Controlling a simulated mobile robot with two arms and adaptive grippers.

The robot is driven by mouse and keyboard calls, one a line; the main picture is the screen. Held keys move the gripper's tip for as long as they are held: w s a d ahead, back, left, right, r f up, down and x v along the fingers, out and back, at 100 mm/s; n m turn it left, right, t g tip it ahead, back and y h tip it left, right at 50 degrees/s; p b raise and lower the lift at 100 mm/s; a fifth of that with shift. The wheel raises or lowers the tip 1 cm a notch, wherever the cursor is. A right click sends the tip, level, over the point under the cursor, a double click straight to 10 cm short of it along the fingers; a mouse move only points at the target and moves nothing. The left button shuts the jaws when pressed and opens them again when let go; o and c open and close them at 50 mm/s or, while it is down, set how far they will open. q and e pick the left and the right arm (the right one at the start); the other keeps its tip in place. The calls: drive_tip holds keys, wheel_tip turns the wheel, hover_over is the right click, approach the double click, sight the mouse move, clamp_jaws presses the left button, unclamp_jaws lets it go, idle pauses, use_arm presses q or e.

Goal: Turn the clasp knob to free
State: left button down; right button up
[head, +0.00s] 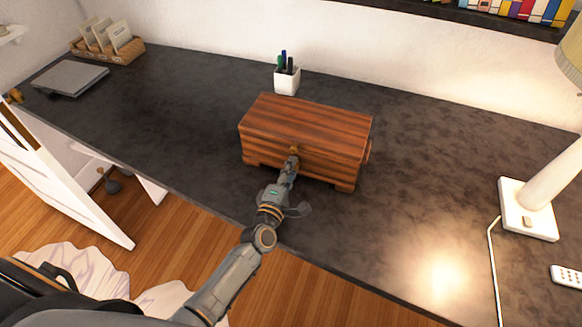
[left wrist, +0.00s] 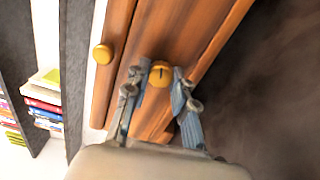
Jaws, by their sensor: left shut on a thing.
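A striped reddish-brown wooden box (head: 308,122) stands on the dark desk with its lid down. My left gripper (head: 291,162) reaches its front face. In the left wrist view, the round brass clasp knob (left wrist: 160,74) with a dark line across it sits between the fingertips of my left gripper (left wrist: 161,82), which is shut on it. A second, plain brass knob (left wrist: 102,54) is on the neighbouring wooden strip, clear of the fingers. In the head view a small brass knob (head: 294,149) shows just beyond the fingertips. My right gripper is not in view.
A white pen cup (head: 287,80) stands behind the box. A lamp base (head: 527,209) with a cord and a white remote (head: 567,276) are at the right. A grey laptop (head: 71,78) and a card tray (head: 108,50) are at the far left. The dark desk (head: 190,100) is clear around the box.

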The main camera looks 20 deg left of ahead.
use_arm(q)
drive_tip(key=shift+m+p, duration=0.4)
drive_tip(key=shift+m, duration=1.2)
drive_tip(key=c, duration=1.1)
unclamp_jaws()
drive_tip(key=s, duration=1.2)
drive_tip(key=shift+a, duration=0.2)
drive_tip(key=shift+m, duration=0.3)
